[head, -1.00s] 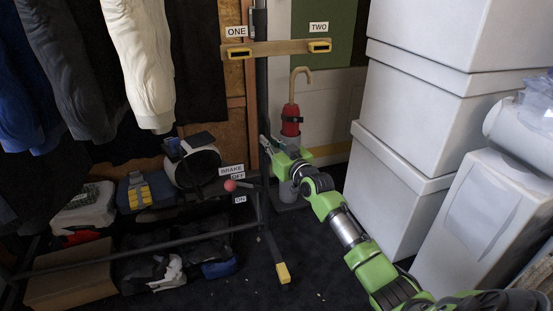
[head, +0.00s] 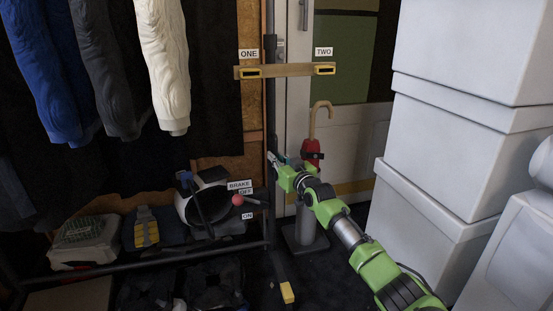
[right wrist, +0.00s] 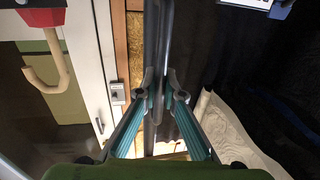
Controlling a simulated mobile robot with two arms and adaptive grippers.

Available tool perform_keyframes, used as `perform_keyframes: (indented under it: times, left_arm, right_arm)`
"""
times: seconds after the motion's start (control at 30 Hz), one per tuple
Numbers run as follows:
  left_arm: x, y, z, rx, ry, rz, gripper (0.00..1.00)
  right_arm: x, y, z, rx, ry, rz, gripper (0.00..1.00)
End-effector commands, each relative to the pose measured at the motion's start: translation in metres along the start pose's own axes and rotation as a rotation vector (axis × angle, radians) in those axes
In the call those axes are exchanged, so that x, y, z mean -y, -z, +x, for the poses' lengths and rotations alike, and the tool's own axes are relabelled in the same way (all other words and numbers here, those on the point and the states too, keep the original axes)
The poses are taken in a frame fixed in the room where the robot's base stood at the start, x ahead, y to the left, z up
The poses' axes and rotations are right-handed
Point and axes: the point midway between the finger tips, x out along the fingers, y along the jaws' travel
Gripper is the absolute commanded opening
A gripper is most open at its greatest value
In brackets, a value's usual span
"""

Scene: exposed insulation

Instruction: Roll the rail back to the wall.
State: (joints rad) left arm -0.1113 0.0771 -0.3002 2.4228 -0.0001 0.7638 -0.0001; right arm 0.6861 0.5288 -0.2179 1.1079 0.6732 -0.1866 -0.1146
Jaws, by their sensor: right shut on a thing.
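The clothes rail has a dark upright post (head: 271,110) and a low bar (head: 150,262); dark, blue and white garments (head: 160,65) hang at its left. Its foot has a yellow end (head: 287,292). My right gripper (head: 272,158) is shut on the upright post, below the wooden crosspiece (head: 285,72) marked ONE and TWO. In the right wrist view, both fingers (right wrist: 159,98) close around the dark post (right wrist: 157,50). My left gripper is out of view.
A red umbrella (head: 312,150) with a hooked handle stands in a grey stand (head: 304,230) right of the post. White stacked boxes (head: 430,195) fill the right side. Dark floor shows around the foot.

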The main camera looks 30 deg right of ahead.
Motion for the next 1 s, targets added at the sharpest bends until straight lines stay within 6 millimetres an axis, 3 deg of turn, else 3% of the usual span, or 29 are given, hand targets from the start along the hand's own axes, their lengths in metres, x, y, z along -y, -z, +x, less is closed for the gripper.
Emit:
perform_keyframes:
  times: [0.07, 0.17, 0.67, 1.0]
  left_arm:
    - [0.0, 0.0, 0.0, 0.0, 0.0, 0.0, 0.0]
    - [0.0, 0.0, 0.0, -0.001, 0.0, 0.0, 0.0]
    - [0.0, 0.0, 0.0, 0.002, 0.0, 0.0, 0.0]
    - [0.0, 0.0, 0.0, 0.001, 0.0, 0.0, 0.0]
  right_arm:
    - [-0.004, 0.006, 0.001, -0.009, -0.007, 0.0, 0.0]
    - [-0.004, 0.007, 0.001, -0.01, -0.007, -0.001, 0.25]
    - [-0.001, 0.002, -0.007, -0.005, -0.001, 0.0, 0.25]
    - [-0.001, 0.002, -0.054, -0.005, -0.001, -0.001, 0.25]
